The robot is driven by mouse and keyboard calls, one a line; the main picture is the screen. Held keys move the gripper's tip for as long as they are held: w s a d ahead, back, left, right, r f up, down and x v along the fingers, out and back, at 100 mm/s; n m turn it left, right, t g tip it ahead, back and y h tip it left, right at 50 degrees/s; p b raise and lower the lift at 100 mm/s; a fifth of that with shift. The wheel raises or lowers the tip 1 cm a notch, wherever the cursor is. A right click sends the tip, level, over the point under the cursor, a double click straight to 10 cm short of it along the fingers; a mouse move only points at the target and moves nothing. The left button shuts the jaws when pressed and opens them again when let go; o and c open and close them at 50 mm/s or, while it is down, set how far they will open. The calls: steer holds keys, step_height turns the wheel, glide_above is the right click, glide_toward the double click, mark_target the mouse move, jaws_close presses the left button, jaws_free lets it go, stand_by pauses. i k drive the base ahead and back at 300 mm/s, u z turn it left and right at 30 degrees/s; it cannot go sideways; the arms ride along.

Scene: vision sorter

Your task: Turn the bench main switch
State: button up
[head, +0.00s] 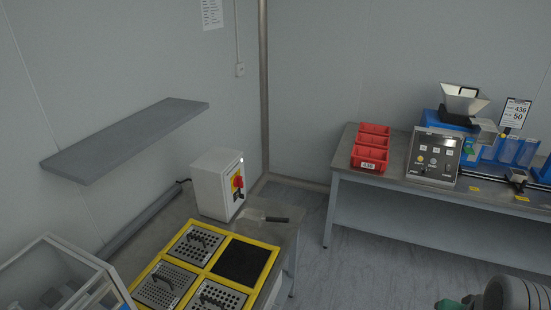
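The bench main switch is a red rotary knob (238,182) on a yellow plate. It sits on the right-hand face of a white box (210,184) that stands at the back of the near left bench. A small light spot shows on the box's upper edge, above the knob. The knob's exact angle is too small to tell. Part of my arm (515,296) shows at the bottom right corner, well apart from the box. My gripper itself is outside the picture.
A scraper with a dark handle (277,219) lies by the box. A yellow-framed tray (213,268) holds perforated plates. A grey shelf (125,140) juts from the left wall. Red bins (370,151) and a control panel (434,157) stand on the right bench. Floor (310,232) shows between the benches.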

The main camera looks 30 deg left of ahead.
mark_target(239, 180)
steer(key=i, duration=2.9)
steer(key=u, duration=4.3)
